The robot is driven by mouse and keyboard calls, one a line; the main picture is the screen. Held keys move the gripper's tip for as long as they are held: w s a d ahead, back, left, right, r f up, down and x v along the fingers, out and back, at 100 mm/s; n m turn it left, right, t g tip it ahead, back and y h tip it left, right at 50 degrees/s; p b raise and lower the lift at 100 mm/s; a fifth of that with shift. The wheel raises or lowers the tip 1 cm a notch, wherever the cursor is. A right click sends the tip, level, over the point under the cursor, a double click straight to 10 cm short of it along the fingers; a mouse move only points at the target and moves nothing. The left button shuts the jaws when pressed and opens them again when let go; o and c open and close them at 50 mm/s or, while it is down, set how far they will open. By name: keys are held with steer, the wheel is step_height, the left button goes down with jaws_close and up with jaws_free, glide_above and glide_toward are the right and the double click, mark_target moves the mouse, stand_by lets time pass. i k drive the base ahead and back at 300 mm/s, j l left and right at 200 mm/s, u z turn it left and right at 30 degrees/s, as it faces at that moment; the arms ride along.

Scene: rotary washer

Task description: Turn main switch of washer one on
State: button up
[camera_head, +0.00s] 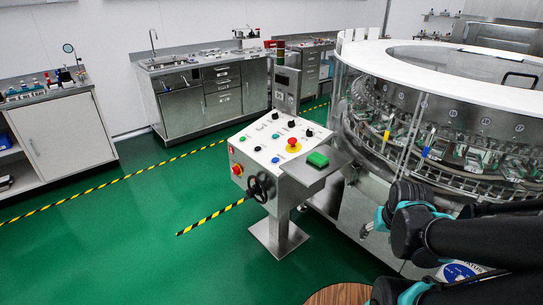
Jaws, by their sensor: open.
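The rotary washer (368,205) stands at the right, a large steel machine with a white ring top and clear guards. Its control console (262,152) stands on a pedestal left of it. The sloped panel carries several small black knobs, coloured buttons and a red emergency stop (293,145) on yellow. My black and teal arm is at the lower right, apart from the console; my gripper cannot be made out.
A green block (318,159) sits on a steel shelf (314,174) at the console's right. Steel sink cabinets (182,110) and a white cabinet (68,133) line the back and left. A round wooden surface (340,295) is at the bottom. The green floor left of the console is clear.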

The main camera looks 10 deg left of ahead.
mark_target(236, 170)
steer(key=j+u, duration=0.1)
steer(key=u, duration=0.3)
steer(key=j+u, duration=0.1)
steer(key=u, duration=0.25)
steer(key=j+u, duration=0.1)
steer(key=u, duration=0.3)
steer(key=i+u, duration=0.1)
steer(key=u, duration=0.25)
steer(key=i+j, duration=0.3)
steer(key=j, duration=0.2)
steer(key=i+j+u, duration=0.1)
steer(key=i+j, duration=0.25)
steer(key=j, duration=0.1)
